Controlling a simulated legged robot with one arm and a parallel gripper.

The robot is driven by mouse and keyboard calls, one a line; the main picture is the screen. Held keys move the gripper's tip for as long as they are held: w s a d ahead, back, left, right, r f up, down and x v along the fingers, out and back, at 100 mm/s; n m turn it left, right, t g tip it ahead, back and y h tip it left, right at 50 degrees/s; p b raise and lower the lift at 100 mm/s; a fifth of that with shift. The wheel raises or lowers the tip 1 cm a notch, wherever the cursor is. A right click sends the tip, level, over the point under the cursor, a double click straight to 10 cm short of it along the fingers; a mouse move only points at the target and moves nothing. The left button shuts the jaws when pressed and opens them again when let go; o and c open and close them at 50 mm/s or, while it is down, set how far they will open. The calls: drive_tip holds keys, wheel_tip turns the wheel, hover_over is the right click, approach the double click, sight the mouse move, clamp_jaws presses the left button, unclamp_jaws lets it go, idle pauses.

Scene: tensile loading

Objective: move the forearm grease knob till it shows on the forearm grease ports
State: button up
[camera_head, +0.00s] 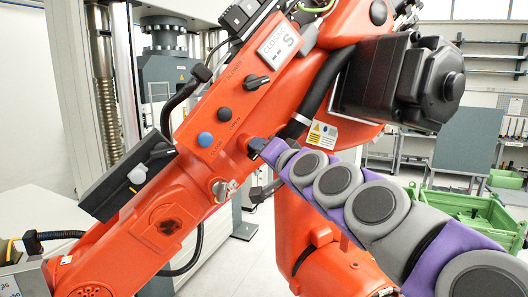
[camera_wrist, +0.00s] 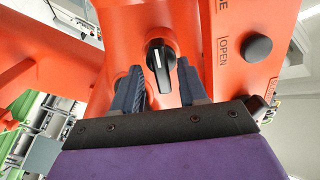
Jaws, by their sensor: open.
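A black rotary knob (camera_wrist: 161,66) with a white pointer line sits on the orange arm in the wrist view. Its grip bar runs roughly up and down in that picture, tilted slightly. My gripper (camera_wrist: 160,82) is open, with one finger on each side of the knob and a gap on both sides. In the head view my gripper (camera_head: 256,146) reaches the orange arm (camera_head: 190,180) from the right and hides this knob. Another black knob (camera_head: 256,82) shows higher on the arm's panel. I see no readable grease port marks.
A black button (camera_wrist: 257,47) beside the word OPEN is right of the gripper. The head view shows a blue button (camera_head: 205,139), a dark button (camera_head: 224,113) and a metal key-like part (camera_head: 224,189) close by. A black motor housing (camera_head: 400,80) stands above my arm.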

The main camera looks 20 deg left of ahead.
drive_tip(key=v, duration=1.7)
drive_tip(key=shift+b, duration=0.35)
drive_tip(key=shift+d+r, duration=0.1)
drive_tip(key=shift+r, duration=0.05)
drive_tip(key=s+d+f+n+g+h+b, duration=0.15)
drive_tip(key=s+f, duration=0.25)
drive_tip(key=f, duration=0.5)
drive_tip(key=s+d+f+n+g+h+b, duration=0.1)
drive_tip(key=s+d+f+g+h+b, duration=0.15)
drive_tip(key=f, duration=0.65)
drive_tip(key=s+d+f+n+g+h+b, duration=0.1)
drive_tip(key=s+f+g+h, duration=0.2)
drive_tip(key=f, duration=0.6)
drive_tip(key=s+d+f+m+g+h+b, duration=0.3)
drive_tip(key=s+d+f+g+h, duration=0.3)
drive_tip(key=s+d+f, duration=1.1)
drive_tip(key=s+f+g, duration=0.1)
drive_tip(key=s+f, duration=0.1)
drive_tip(key=s, duration=0.1)
drive_tip(key=shift+s+d, duration=0.25)
drive_tip(key=shift+a, duration=0.15)
